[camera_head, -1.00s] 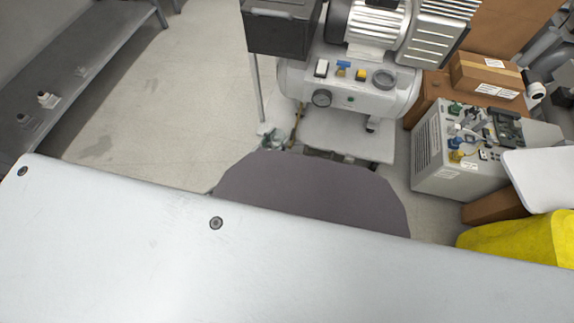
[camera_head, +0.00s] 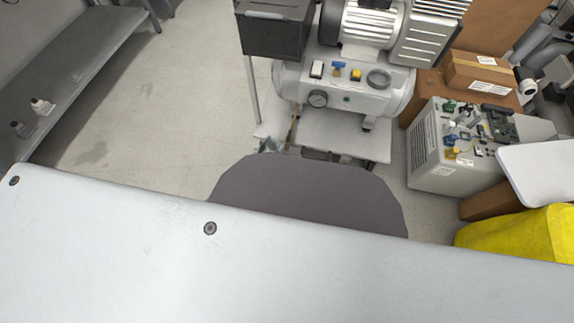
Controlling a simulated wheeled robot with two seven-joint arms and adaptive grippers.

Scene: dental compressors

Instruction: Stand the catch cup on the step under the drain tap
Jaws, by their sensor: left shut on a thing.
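The compressor's white tank (camera_head: 345,90) stands at the top centre, with a round gauge on its front. The pale step (camera_head: 345,135) lies low beneath it. A thin brass-coloured drain pipe (camera_head: 293,125) comes down at the step's left end; the tap itself is too small to make out. My left gripper (camera_head: 270,146) shows small and blurred by the step's left front corner, partly hidden from below. It is shut on a small, pale greenish thing, apparently the catch cup, whose outline I cannot separate clearly. My right gripper is not in view.
A dark grey box (camera_head: 275,30) on a post stands left of the compressor. A grey unit with fittings (camera_head: 435,160), a cardboard box (camera_head: 483,75) and a yellow cover (camera_head: 515,238) crowd the right. Bare floor (camera_head: 180,110) lies left, beside a grey shelf (camera_head: 70,75).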

